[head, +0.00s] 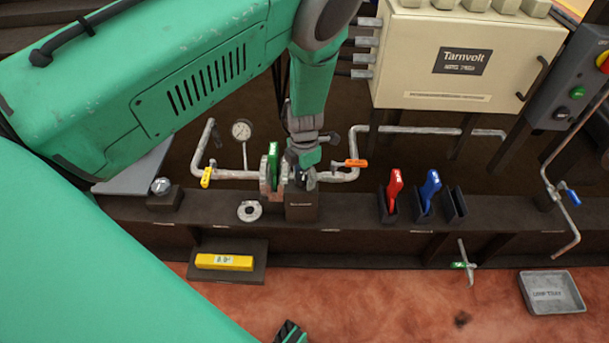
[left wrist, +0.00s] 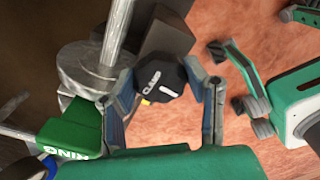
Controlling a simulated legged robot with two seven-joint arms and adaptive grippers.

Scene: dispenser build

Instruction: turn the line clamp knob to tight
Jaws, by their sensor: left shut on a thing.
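The line clamp knob (left wrist: 158,80) is black, with the word CLAMP and a white pointer line on its face. A small yellow mark shows beside its lower edge. My left gripper (head: 303,182) points down at the dark block (head: 301,210) on the bench. In the left wrist view its two fingers (left wrist: 170,92) are shut around the knob, one on each side. In the head view the gripper mostly hides the knob. My right gripper (head: 290,332) shows only as a tip at the bottom edge; it also shows in the left wrist view, where its opening is unclear.
A green handle (head: 273,160) stands close left of my left gripper. Pipes with a yellow handle (head: 206,177), a gauge (head: 241,130) and an orange handle (head: 356,163) surround the spot. Red (head: 394,190) and blue (head: 430,190) handles stand right. A grey tray (head: 553,306) lies at front right.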

